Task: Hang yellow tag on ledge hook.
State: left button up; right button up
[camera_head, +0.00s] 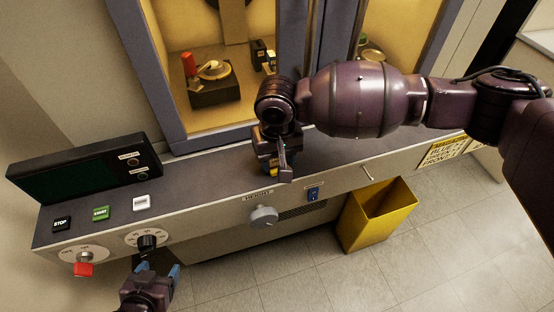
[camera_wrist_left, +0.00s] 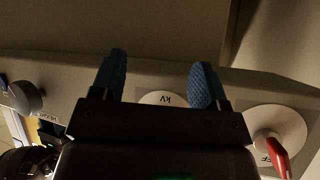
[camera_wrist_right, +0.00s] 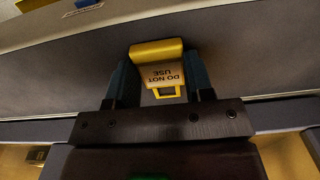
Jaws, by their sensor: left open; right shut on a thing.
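The yellow tag (camera_wrist_right: 158,52) has a pale panel reading "DO NOT USE", upside down in the right wrist view. My right gripper (camera_wrist_right: 160,82) is shut on it, with one blue finger on each side. In the head view, my right gripper (camera_head: 277,158) is over the grey ledge, and only a little yellow of the tag (camera_head: 273,163) shows beneath it. A small metal peg, seemingly the ledge hook (camera_head: 367,172), sticks out of the ledge front, right of the gripper and apart from it. My left gripper (camera_head: 157,270) is open and empty before the dials; it also shows in the left wrist view (camera_wrist_left: 160,80).
The ledge (camera_head: 210,178) carries buttons and a dark display (camera_head: 85,165) at left. A height knob (camera_head: 263,216) and blue switch (camera_head: 313,193) are on its front. A yellow bin (camera_head: 375,217) stands below the peg. A glazed chamber (camera_head: 190,140) rises behind.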

aim_at(277, 164)
notch_tip(277, 164, up, 20)
jog(key=p, duration=0.3)
